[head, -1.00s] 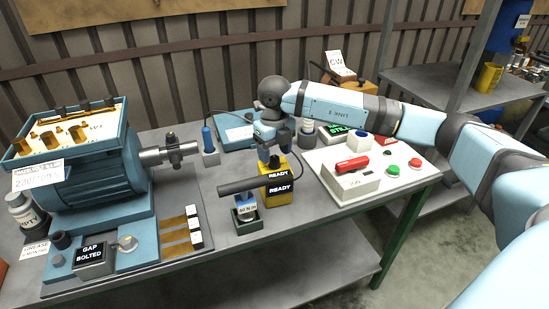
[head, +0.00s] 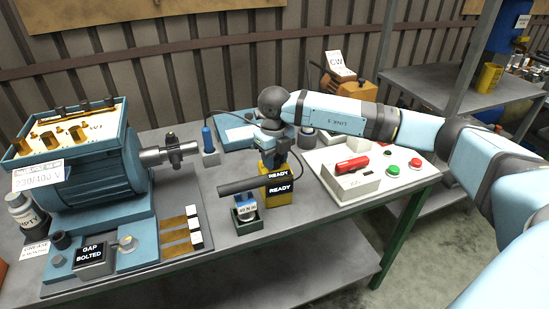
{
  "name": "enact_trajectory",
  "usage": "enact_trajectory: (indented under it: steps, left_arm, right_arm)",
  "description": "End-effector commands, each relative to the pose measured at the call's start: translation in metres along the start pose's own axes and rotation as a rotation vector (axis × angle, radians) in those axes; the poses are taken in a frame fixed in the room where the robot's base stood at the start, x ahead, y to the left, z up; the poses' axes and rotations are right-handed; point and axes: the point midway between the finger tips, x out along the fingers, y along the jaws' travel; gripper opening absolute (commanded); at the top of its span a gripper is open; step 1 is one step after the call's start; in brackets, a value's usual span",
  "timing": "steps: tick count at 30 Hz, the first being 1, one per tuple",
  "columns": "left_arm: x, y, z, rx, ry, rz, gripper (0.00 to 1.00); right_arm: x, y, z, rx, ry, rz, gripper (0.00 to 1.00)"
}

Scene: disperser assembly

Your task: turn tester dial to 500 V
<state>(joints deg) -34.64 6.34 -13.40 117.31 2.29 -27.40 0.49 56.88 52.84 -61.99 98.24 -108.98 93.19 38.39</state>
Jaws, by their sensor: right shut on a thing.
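The tester (head: 278,193) is a yellow box with black labels reading READY, standing near the middle of the bench. My right gripper (head: 269,163) comes down from above onto the top of the tester. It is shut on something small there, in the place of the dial. The fingers hide the dial, so its setting cannot be read. My left gripper is not in view.
A blue motor (head: 95,185) fills the left of the bench. A white panel (head: 350,185) with a red handle and buttons lies right.

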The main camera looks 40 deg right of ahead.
Motion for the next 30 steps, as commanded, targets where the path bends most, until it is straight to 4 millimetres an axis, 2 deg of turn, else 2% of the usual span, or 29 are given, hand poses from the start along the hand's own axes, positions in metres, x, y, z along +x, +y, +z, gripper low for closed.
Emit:
enact_trajectory:
  steps: [8, 21, 30]
  left_arm:
    - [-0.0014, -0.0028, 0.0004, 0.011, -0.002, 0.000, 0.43]
    - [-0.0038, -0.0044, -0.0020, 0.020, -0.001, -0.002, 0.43]
    - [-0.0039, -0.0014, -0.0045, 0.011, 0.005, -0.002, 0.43]
  right_arm:
    - [-0.0006, -0.0004, 0.0004, 0.121, -0.001, -0.001, 0.10]
    - [-0.0009, -0.0002, 0.0003, 0.438, 0.000, 0.000, 0.10]
    - [-0.0005, 0.0000, 0.0004, 0.567, -0.001, -0.001, 0.10]
